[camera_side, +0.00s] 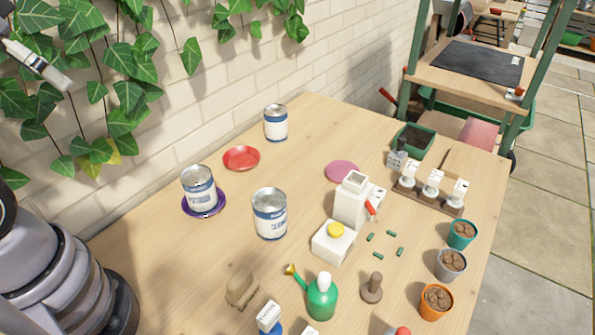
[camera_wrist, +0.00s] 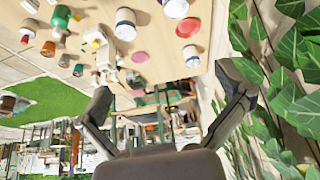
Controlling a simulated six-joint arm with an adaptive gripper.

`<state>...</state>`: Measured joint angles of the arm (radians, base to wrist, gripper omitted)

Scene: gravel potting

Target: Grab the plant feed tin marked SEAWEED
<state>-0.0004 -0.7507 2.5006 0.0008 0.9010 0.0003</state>
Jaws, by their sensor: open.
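Three white-and-blue tins with metal tops stand upright on the wooden table. The front-middle tin (camera_side: 270,215) has a partly legible label that seems to begin "SEA"; it also shows in the wrist view (camera_wrist: 125,25). A second tin (camera_side: 198,188) stands on a purple saucer (camera_side: 204,210), its label too small to read; it is at the wrist view's top edge (camera_wrist: 176,8). A third tin (camera_side: 276,123) stands far back near the wall, its label unreadable, also in the wrist view (camera_wrist: 191,56). My gripper (camera_wrist: 168,82) is open and empty, apart from all the tins.
A red dish (camera_side: 241,158) lies between the back tin and the saucer tin. A pink disc (camera_side: 342,171), a white dispenser (camera_side: 353,200) and a yellow-capped white container (camera_side: 333,241) are to the right. A green watering can (camera_side: 320,296) is in front. Ivy (camera_side: 90,80) hangs on the wall.

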